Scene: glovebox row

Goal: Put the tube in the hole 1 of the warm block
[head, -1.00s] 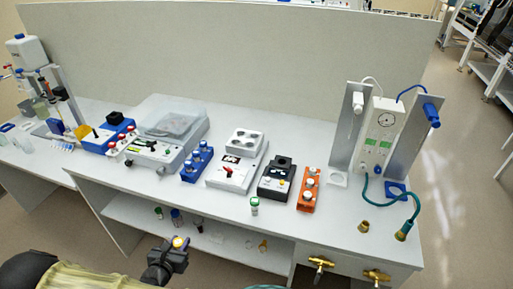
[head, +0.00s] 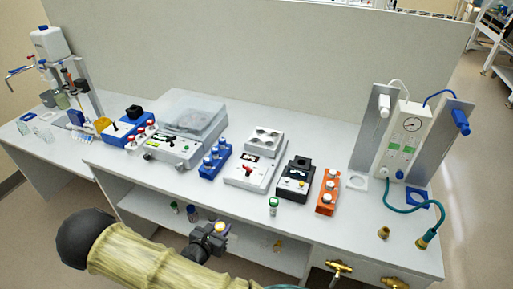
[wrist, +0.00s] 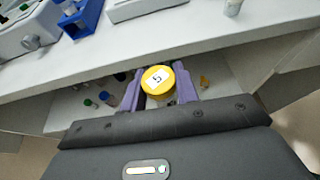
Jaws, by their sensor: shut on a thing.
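My gripper (head: 217,233) is shut on a tube with a yellow cap (head: 221,227), held in front of the bench. In the wrist view the cap (wrist: 158,79) is marked 5 and sits between the two purple fingers; the tube body is mostly hidden below it. A white unit with several round wells in its raised top (head: 262,140) stands mid-bench, beyond and right of my gripper. It looks like the warm block; its label and hole numbers are too small to read.
A blue rack (head: 215,160) stands left of the white unit. A black device (head: 295,180) and an orange rack (head: 328,192) stand to its right. A green-capped tube (head: 273,206) stands near the bench's front edge.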

